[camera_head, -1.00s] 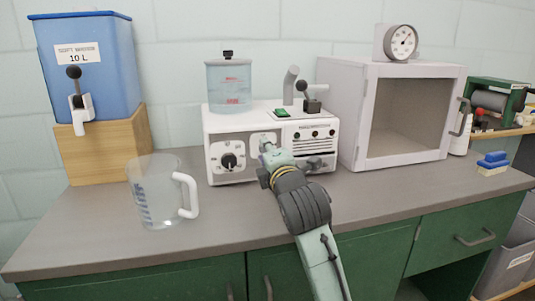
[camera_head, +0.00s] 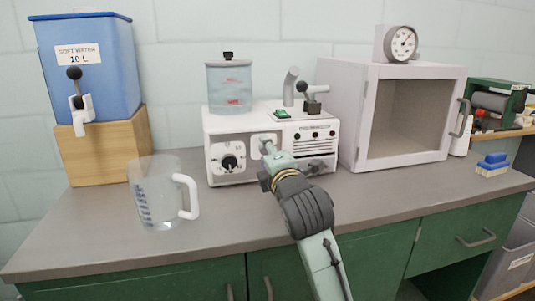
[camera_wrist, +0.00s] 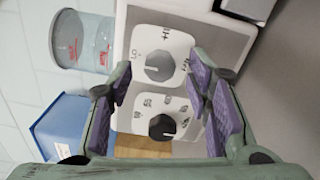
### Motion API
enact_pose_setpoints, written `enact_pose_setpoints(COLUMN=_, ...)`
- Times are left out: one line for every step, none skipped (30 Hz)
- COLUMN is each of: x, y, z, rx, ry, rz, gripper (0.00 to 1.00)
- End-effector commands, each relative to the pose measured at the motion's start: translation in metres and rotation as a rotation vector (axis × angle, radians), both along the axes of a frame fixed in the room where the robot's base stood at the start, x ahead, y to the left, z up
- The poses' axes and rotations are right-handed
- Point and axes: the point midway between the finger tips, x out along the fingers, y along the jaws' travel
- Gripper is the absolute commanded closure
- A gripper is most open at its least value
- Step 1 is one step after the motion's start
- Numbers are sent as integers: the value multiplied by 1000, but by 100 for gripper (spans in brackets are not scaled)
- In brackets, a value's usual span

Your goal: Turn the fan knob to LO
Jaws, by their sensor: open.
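The fan knob (camera_wrist: 160,66) is a dark round knob on a white dial plate marked HI and LO. It shows between my open fingers in the wrist view; I cannot tell which mark it points at. My gripper (camera_wrist: 158,72) has one finger on each side of the knob in that view, with no clear contact.
A clear tank (camera_head: 229,88) and grey pipes (camera_head: 291,86) stand on the machine. A clear jug (camera_head: 155,195) is at the left front, with a blue water container (camera_head: 87,65) behind. A pale cabinet (camera_head: 345,115) is close on the right.

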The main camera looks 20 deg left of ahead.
Motion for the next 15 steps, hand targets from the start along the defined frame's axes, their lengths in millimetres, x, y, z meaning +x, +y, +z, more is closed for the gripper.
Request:
enact_pose_setpoints(x=-6, y=-5, z=0, rx=1, ry=-1, rz=-2, gripper=55)
enact_pose_setpoints(x=-11, y=-8, z=0, rx=2, ry=-3, rz=0, gripper=55)
enact_pose_setpoints(x=-17, y=-12, z=0, rx=1, ry=-2, rz=-1, gripper=55)
enact_pose_setpoints(x=-22, y=-16, z=0, rx=1, ry=-3, rz=-3, gripper=55)
enact_pose_setpoints(x=-28, y=-20, z=1, rx=1, ry=-4, rz=-2, gripper=55)
enact_pose_setpoints(x=-35, y=-25, z=0, rx=0, ry=-3, rz=-2, gripper=55)
enact_pose_setpoints(x=-41, y=-28, z=0, rx=1, ry=-3, rz=-1, gripper=55)
enact_pose_setpoints(x=-46, y=-32, z=0, rx=1, ry=-3, rz=-3, gripper=55)
enact_pose_setpoints(x=-53, y=-37, z=0, rx=1, ry=-2, rz=-3, gripper=55)
enact_pose_setpoints(x=-59, y=-40, z=0, rx=2, ry=-3, rz=-1, gripper=55)
enact_pose_setpoints(x=-63, y=-44, z=0, rx=1, ry=-1, rz=-2, gripper=55)
enact_pose_setpoints(x=-69, y=-47, z=0, rx=1, ry=-4, rz=-2, gripper=55)
enact_pose_setpoints(x=-73, y=-50, z=0, rx=1, ry=-2, rz=-2, gripper=55)
enact_pose_setpoints(x=-77, y=-53, z=1, rx=1, ry=-2, rz=-2, gripper=55)
enact_pose_setpoints(x=-81, y=-56, z=0, rx=1, ry=-2, rz=-2, gripper=55)
